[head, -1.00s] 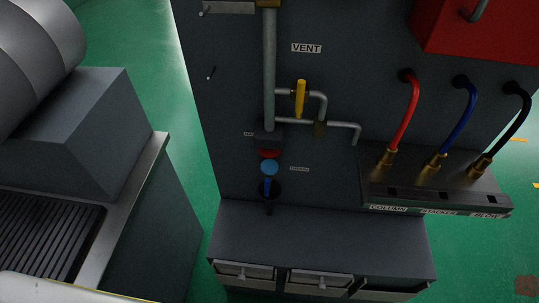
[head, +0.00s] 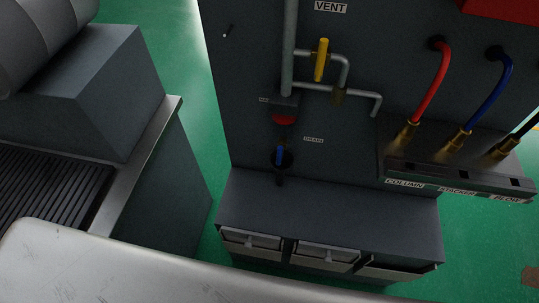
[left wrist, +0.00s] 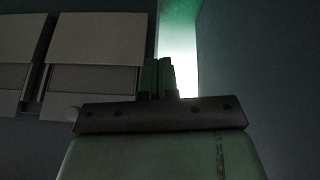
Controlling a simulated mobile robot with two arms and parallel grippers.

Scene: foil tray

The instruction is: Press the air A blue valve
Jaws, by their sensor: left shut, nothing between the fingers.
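A small blue valve handle (head: 280,155) sits low on the dark grey panel, on a dark round fitting. A red round part (head: 284,119) is just above it. No "AIR A" label is readable. The left wrist view shows my left gripper (left wrist: 164,78), with its dark fingers together and empty. They point toward a dark panel edge and a bright gap; no blue valve shows there. In the head view a pale arm link of mine crosses the bottom, and neither gripper shows.
A yellow-handled valve (head: 321,60) and grey pipes stick out above. Red (head: 431,90) and blue (head: 492,92) hoses enter a labelled manifold (head: 450,170) at right. A grey ledge with drawers (head: 325,225) juts out below. A ribbed machine (head: 48,210) stands at left.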

